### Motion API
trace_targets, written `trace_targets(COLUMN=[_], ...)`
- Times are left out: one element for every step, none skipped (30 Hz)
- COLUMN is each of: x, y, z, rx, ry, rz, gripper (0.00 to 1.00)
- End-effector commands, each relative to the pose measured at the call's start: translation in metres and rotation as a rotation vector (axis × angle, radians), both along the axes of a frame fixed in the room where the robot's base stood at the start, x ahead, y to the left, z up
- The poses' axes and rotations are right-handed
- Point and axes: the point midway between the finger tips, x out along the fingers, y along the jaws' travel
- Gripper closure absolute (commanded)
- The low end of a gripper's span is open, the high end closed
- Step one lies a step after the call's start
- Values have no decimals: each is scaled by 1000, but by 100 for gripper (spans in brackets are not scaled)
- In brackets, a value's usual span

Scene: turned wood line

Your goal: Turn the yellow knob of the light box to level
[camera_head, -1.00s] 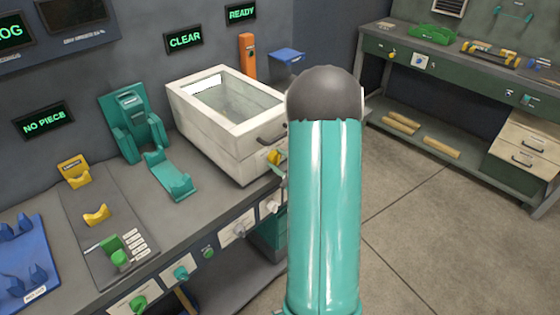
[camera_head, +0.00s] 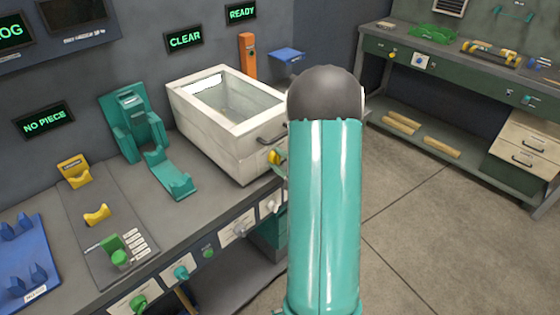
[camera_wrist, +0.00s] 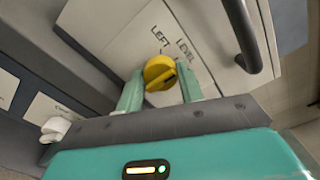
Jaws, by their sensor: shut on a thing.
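The light box (camera_head: 216,150) is a white box with a glazed top, standing on the workbench. Its yellow knob (camera_wrist: 160,72) is on the front face, below the printed words LEFT and LEVEL in the wrist view. A dark pointer mark on the knob lies toward the LEVEL side, but I cannot tell whether it lines up exactly. My gripper (camera_wrist: 161,90) is shut on the knob, one teal finger on each side. In the head view the knob (camera_head: 273,157) shows just left of my arm, which hides most of my gripper.
A dark handle (camera_wrist: 243,38) sticks out of the box front close to the knob. A white knob (camera_wrist: 56,127) is on the bench front at lower left. A teal cradle (camera_head: 170,176) stands left of the box. Open floor (camera_head: 420,235) lies to the right.

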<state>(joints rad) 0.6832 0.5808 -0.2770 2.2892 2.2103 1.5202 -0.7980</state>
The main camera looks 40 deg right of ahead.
Motion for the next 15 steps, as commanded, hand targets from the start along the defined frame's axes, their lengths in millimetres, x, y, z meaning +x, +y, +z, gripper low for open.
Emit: trace_targets(x=[0,0,0,0,0,0,0,0,0,0,0,0,0,0,0], y=[0,0,0,0,0,0,0,0,0,0,0,0,0,0,0], z=[0,0,0,0,0,0,0,0,0,0,0,0,0,0,0], rx=[-2,-3,-4,-4,-4,-4,-4,-4,-4,-4,-4,-4,-4,-4,-4], ry=[-1,-1,-1,-1,-1,-1,-1,-1,-1,-1,-1,-1,-1,-1,-1], rz=[-1,-1,-1,-1,-1,-1,-1,-1,-1,-1,-1,-1,-1,-1,-1], gripper=[86,86,86,86,86,86,86,86,86,86,86,86,59,53,45])
